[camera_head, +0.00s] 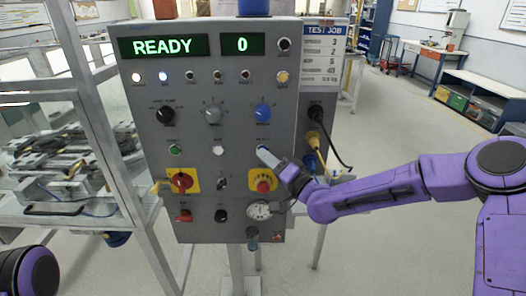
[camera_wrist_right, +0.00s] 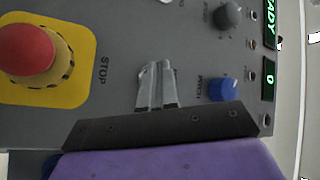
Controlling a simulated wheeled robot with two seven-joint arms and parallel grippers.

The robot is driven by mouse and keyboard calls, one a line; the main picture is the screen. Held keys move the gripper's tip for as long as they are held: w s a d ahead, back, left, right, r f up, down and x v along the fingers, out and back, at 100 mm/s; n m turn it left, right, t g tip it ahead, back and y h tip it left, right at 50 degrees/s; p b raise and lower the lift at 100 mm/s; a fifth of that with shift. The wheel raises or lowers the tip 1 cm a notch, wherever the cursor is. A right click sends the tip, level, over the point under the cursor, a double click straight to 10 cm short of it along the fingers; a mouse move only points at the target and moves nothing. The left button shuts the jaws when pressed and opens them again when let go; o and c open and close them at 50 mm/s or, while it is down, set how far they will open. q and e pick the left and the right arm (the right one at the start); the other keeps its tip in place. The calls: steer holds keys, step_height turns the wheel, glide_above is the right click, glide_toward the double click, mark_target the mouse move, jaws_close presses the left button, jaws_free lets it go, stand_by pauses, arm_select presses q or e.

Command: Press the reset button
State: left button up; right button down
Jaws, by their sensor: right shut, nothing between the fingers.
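The grey control panel (camera_head: 140,110) stands upright ahead, with a lit READY display (camera_head: 163,46) and a second display reading 0 (camera_head: 243,44). A green button (camera_head: 175,150) and a white button (camera_head: 218,151) sit in one row. My right gripper (camera_head: 263,150) is at the right end of that row, fingertips at or very near the panel face. In the right wrist view the shut, empty fingers (camera_wrist_right: 156,70) point at the panel. They hide whatever button lies under them, and contact cannot be told. My left gripper is out of view.
A red stop button (camera_head: 263,186) on a yellow plate is just below my right gripper; it also shows in the wrist view (camera_wrist_right: 27,50). A blue knob (camera_head: 263,112) is above. A gauge (camera_head: 259,210) and a plugged cable (camera_head: 317,113) are close by. A rack (camera_head: 60,210) stands left.

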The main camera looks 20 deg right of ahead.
stand_by(0.4)
steer(key=shift+s+a, duration=0.2)
steer(key=shift+s, duration=0.55)
steer(key=s, duration=0.2)
steer(key=s+a, duration=0.1)
steer(key=s, duration=0.1)
steer(key=shift+s+a, duration=0.2)
steer(key=shift+s, duration=0.2)
